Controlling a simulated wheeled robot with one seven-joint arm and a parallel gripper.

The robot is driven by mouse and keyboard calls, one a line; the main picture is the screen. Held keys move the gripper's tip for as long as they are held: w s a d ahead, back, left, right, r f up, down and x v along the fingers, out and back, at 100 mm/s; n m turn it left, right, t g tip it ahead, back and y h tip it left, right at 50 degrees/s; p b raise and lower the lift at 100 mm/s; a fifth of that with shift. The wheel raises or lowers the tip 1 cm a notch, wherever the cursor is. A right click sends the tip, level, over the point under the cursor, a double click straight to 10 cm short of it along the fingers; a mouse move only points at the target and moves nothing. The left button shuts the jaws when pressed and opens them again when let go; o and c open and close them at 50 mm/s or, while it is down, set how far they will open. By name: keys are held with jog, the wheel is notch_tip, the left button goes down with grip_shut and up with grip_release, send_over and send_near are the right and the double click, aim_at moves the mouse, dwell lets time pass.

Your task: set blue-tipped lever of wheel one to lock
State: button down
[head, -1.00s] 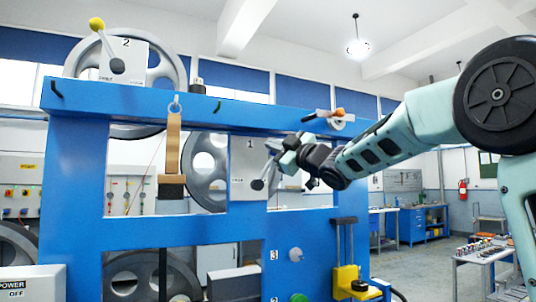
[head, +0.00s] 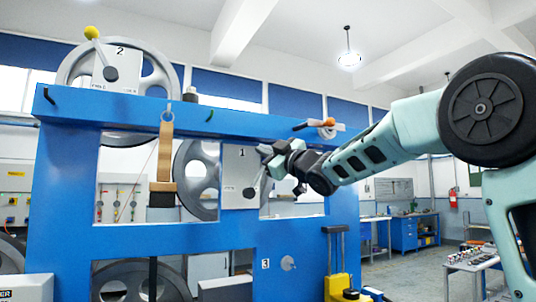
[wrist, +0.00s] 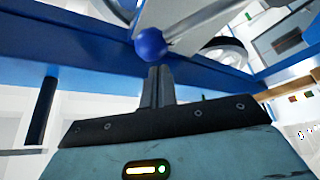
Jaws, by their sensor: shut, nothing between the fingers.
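Wheel one (head: 190,178) is a grey spoked wheel behind the blue frame, with a white plate marked 1 (head: 236,165) in front of it. Its lever (head: 257,180) slants up and right from a dark hub low on the plate; its tip is hidden by my gripper in the head view. In the wrist view the lever's blue ball tip (wrist: 151,44) is just beyond my fingertips, on a pale rod. My gripper (wrist: 157,70) is shut and empty, and also shows in the head view (head: 266,152). I cannot tell whether the fingers touch the ball.
The blue frame (head: 70,180) fills the left and middle. Wheel two's plate (head: 120,70), with a yellow-tipped lever (head: 91,33), is at upper left. An orange-tipped lever (head: 329,122) is above my gripper. A tan strap (head: 165,150) hangs left of wheel one.

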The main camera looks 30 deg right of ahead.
jog(key=s+d+f+b, duration=0.1)
jog(key=s+b, duration=0.3)
jog(key=s, duration=0.5)
jog(key=shift+s+d+f, duration=0.15)
jog(key=shift+d+f, duration=0.15)
